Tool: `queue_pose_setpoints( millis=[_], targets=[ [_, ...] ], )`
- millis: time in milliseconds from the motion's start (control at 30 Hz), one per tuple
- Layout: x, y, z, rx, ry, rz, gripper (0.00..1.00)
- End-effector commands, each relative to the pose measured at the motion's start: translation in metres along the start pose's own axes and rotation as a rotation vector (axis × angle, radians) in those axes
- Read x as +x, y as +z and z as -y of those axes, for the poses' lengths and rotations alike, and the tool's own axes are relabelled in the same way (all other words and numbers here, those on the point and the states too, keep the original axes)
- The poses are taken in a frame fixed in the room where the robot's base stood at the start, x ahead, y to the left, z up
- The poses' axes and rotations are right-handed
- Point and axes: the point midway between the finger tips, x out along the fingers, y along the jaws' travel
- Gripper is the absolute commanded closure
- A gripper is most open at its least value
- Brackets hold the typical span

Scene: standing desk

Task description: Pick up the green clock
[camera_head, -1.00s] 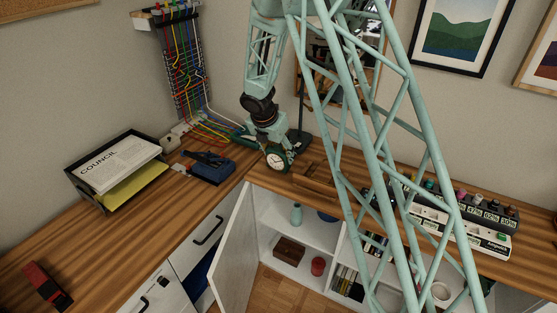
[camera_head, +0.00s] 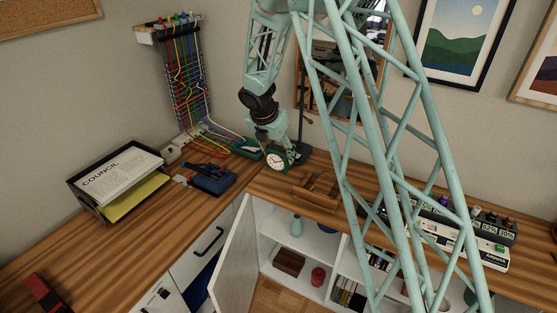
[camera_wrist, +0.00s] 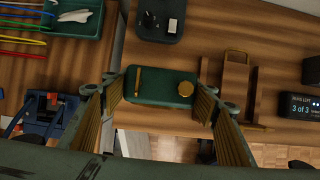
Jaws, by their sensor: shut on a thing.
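The green clock (camera_head: 276,160) has a round white face and is upright at the desk's back corner. My gripper (camera_head: 272,147) points down at it from above. In the wrist view the clock's dark green top (camera_wrist: 160,86), with a brass knob and bar, lies between the two ribbed fingers of my gripper (camera_wrist: 162,92). The fingers are shut on its two sides. The gap between the clock and the desk is too small to judge.
A wooden stand (camera_head: 317,188) is right of the clock, and a dark lamp-like post (camera_head: 300,130) is behind it. A green tray (camera_head: 247,148) and a blue tool (camera_head: 211,178) are left. An open cabinet door (camera_head: 236,258) hangs below the desk edge.

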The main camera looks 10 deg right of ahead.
Motion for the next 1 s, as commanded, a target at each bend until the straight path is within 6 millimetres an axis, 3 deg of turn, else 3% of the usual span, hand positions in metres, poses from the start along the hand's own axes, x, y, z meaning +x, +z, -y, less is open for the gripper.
queue_pose_setpoints(
  millis=[100, 333, 1000],
  targets=[
    [-0.017, 0.007, 0.000, 0.001, 0.001, 0.001, 0.60],
    [-0.034, 0.014, 0.000, 0.001, 0.001, 0.001, 0.60],
    [-0.037, 0.015, 0.000, 0.000, 0.000, 0.000, 0.60]
  ],
)
